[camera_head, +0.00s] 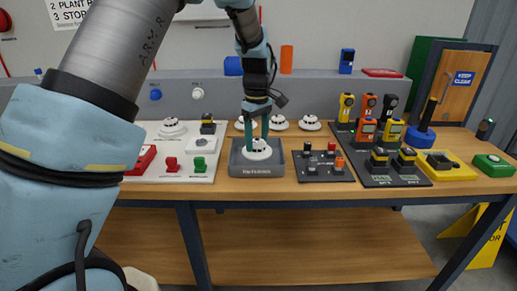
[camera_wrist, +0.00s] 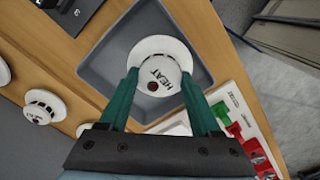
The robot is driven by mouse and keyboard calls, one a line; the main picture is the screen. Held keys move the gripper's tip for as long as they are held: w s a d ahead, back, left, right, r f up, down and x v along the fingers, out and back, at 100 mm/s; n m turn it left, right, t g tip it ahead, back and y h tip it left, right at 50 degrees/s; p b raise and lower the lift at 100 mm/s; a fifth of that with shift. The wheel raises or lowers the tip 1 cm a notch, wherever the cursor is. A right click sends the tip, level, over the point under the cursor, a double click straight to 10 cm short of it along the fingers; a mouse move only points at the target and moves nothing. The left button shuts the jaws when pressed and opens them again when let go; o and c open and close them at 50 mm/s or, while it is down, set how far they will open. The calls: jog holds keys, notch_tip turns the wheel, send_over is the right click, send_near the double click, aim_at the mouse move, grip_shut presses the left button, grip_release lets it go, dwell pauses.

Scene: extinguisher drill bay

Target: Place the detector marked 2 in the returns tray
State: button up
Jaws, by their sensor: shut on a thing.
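My gripper (camera_head: 255,133) is shut on a round white detector (camera_head: 259,153), with one finger on each side of it. In the wrist view, the held detector (camera_wrist: 158,50) reads HEAT and has a dark red spot; no 2 can be read on it. It is within the walls of the grey square tray (camera_head: 257,190), which also shows in the wrist view (camera_wrist: 100,72). The tray's front label is too small to read surely. Whether the detector touches the tray floor cannot be told.
More white detectors (camera_head: 310,123) stand behind the tray. A white board (camera_head: 145,172) with red and green items is left of it. A dark board (camera_head: 316,176) with small knobs is close on its right. A wooden bench (camera_head: 250,198) carries everything, with bare wood at its front.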

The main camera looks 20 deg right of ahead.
aim_at(257, 141)
jog(key=shift+f+p, duration=0.45)
jog(key=shift+f, duration=1.35)
jog(key=shift+f, duration=0.1)
jog(key=shift+f, duration=0.1)
jog(key=o, duration=1.4)
jog(key=shift+o, duration=0.2)
